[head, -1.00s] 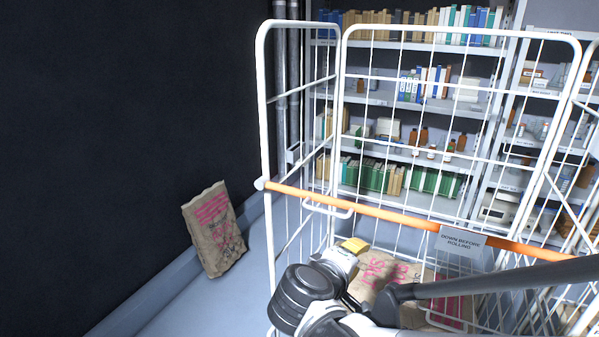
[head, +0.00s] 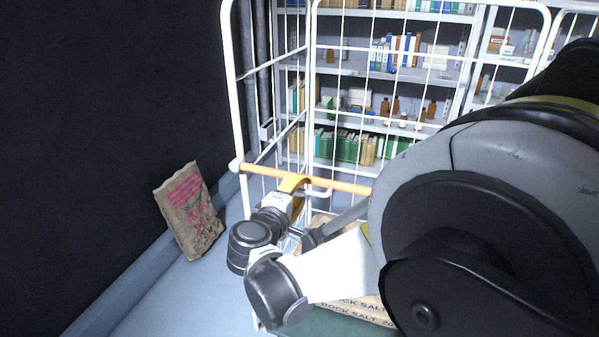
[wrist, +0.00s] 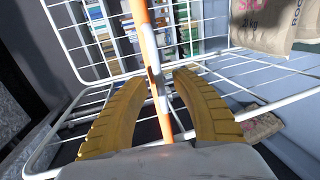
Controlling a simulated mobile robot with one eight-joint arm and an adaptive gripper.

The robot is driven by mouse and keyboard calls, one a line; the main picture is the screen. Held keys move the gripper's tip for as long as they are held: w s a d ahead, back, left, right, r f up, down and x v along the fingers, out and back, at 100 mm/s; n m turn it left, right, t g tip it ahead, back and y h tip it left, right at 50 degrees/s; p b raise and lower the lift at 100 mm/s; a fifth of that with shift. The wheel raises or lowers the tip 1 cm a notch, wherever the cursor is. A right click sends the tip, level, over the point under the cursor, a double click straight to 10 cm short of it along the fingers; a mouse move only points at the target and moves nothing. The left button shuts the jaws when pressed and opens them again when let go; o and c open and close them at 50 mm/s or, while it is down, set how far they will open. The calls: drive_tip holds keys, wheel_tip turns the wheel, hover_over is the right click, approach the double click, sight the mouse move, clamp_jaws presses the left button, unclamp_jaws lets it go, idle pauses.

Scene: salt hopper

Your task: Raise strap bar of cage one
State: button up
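The orange strap bar (head: 345,186) runs across the front of the white wire cage (head: 229,80), with its left end at the cage's left front post. My arm hides its right part in the head view. My gripper (head: 291,184) is at the bar near its left end. In the wrist view, the bar (wrist: 151,70) passes between the two yellow fingers of my gripper (wrist: 160,80). The fingers stand apart, with a gap visible on both sides of the bar.
A paper sack (head: 188,211) leans by the dark wall at left. Rock salt sacks (head: 345,310) lie inside the cage, partly hidden by my arm. Shelves (head: 350,68) with books and bottles stand behind. The floor (head: 180,290) at lower left is clear.

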drive_tip(key=shift+w+d, duration=0.1)
drive_tip(key=shift+w, duration=0.15)
clamp_jaws()
